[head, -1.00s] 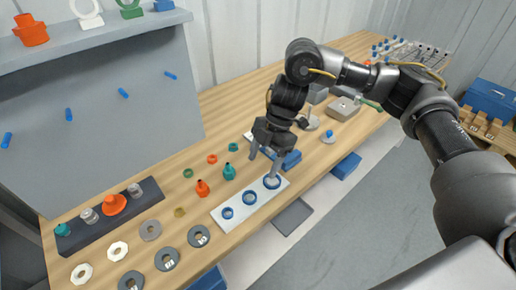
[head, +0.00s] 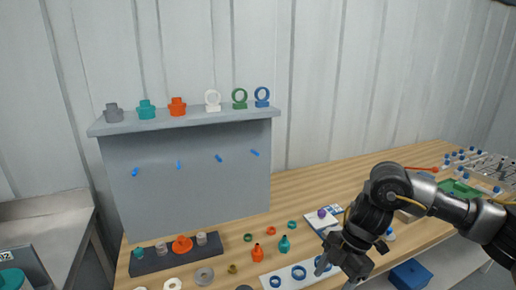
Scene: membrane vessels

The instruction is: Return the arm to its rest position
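My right arm comes in from the right, and its gripper (head: 336,275) points down over the right end of a white plate (head: 267,284) with blue rings. Its two fingers stand apart with nothing visible between them, so it is open. The lower finger is partly cut off by the bottom edge. Close by on the table are a teal bottle-shaped vessel (head: 284,245) and an orange one (head: 257,253). My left gripper is not in view.
A grey panel (head: 190,200) with blue pegs stands behind the table, under a shelf (head: 185,122) of coloured parts and rings. A dark rack (head: 160,262) holds several fittings at left. A white board with a purple piece (head: 322,213) lies behind the gripper. A wire rack (head: 485,165) stands far right.

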